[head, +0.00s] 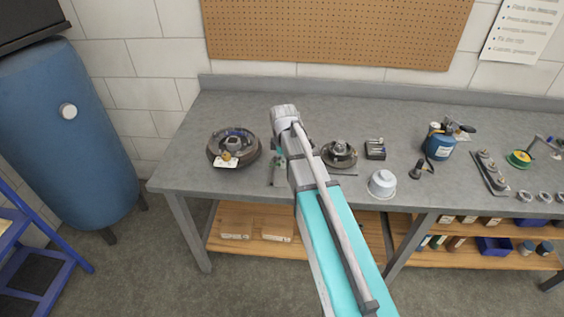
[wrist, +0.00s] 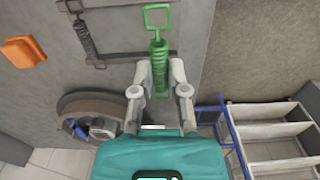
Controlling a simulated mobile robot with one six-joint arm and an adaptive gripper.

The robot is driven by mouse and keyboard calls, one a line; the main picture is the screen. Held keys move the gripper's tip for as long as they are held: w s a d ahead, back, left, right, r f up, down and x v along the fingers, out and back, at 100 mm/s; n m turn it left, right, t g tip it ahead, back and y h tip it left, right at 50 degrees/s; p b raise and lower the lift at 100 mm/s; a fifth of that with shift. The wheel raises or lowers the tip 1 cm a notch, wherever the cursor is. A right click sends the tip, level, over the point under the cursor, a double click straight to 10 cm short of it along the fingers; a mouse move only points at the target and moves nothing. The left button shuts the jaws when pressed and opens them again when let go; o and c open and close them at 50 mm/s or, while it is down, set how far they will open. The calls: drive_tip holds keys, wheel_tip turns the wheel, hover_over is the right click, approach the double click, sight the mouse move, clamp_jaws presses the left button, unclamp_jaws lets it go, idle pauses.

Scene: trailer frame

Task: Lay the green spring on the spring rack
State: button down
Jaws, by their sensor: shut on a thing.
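The green spring (wrist: 158,62) is upright in the wrist view, with a square wire loop at its upper end. My gripper (wrist: 158,82) is shut on its lower part, one finger on each side. A dark frame that looks like the spring rack (wrist: 120,57) lies on the grey bench at upper left, with a dark spring (wrist: 86,42) along its left side. The green spring overlaps the rack's right end in the picture; whether they touch, I cannot tell. In the head view my arm hides most of this area.
A brake drum assembly (head: 234,147) stands on the bench (head: 180,165) left of my arm; a smaller hub (head: 340,153) and a white cup (head: 382,183) stand to its right. An orange block (wrist: 22,50) lies beyond the rack. The bench edge is close by.

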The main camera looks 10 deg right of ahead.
drive_tip(key=shift+f+b, duration=2.35)
drive_tip(key=shift+f, duration=0.1)
drive_tip(key=shift+f+b, duration=0.7)
idle(1.8)
drive_tip(key=c, duration=0.6)
unclamp_jaws()
drive_tip(key=shift+o, duration=0.2)
drive_tip(key=c, duration=0.3)
drive_tip(key=shift+r, duration=0.15)
